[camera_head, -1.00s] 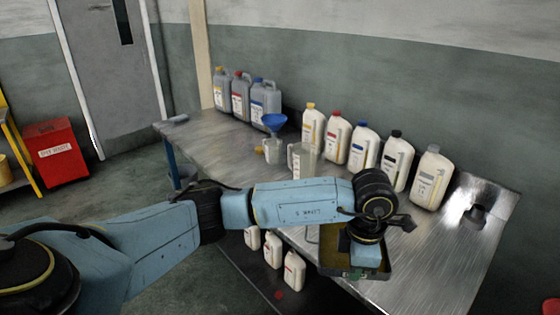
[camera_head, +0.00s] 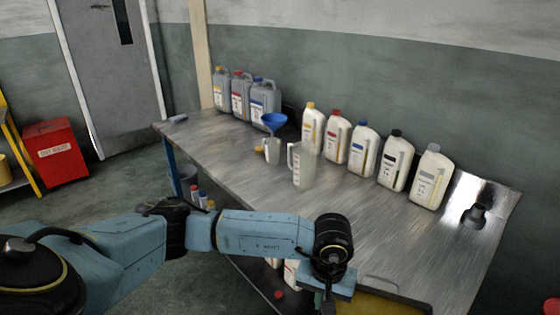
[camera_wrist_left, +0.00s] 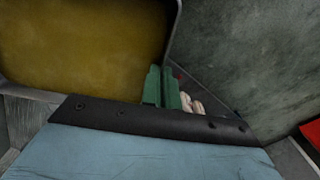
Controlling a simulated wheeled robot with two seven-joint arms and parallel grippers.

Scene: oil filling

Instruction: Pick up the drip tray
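The drip tray (camera_head: 388,305) has a yellow-brown inside and shows only partly at the bottom of the head view, by the table's front edge. Its inside (camera_wrist_left: 85,45) fills the upper left of the left wrist view. My left gripper (camera_wrist_left: 162,88) has its green fingers close together, with the tray's rim between them. In the head view my left gripper's wrist hides the left part of the tray, and the fingers are mostly hidden. I cannot tell whether the tray touches the table. My right gripper is not in view.
The metal table (camera_head: 225,160) carries a clear jug (camera_head: 302,168), a small jug with a blue funnel (camera_head: 274,122), several white bottles (camera_head: 362,150) and grey canisters (camera_head: 240,98) toward the wall. A dark object (camera_head: 474,215) lies at right. The table's front middle is clear.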

